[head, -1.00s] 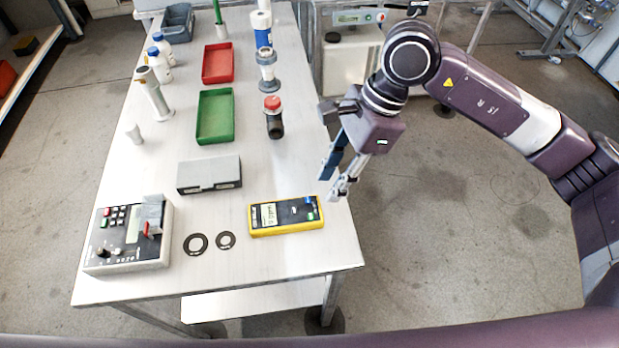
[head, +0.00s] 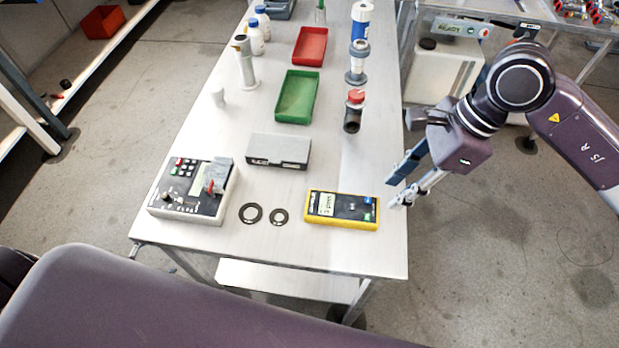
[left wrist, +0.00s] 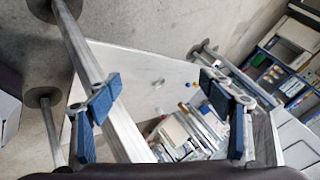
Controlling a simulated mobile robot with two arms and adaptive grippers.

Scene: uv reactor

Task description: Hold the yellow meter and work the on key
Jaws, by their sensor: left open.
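The yellow meter (head: 342,210) lies flat near the right front corner of the white table in the head view. Its display is at its left end and a small blue key is at its right end. My right gripper (head: 392,193) is above the table's right edge, just right of the meter and apart from it. Its fingers are spread with nothing between them. My left gripper (left wrist: 160,88) shows only in the left wrist view, open and empty, with blue pads. I cannot make out the meter in that view.
Left of the meter on the table (head: 215,262) are two black rings (head: 251,213), a grey box (head: 279,151) and a control box (head: 192,190). Behind are a green tray (head: 297,96), a red tray (head: 310,46) and a red-capped dark fitting (head: 354,112). Bare tabletop surrounds the meter.

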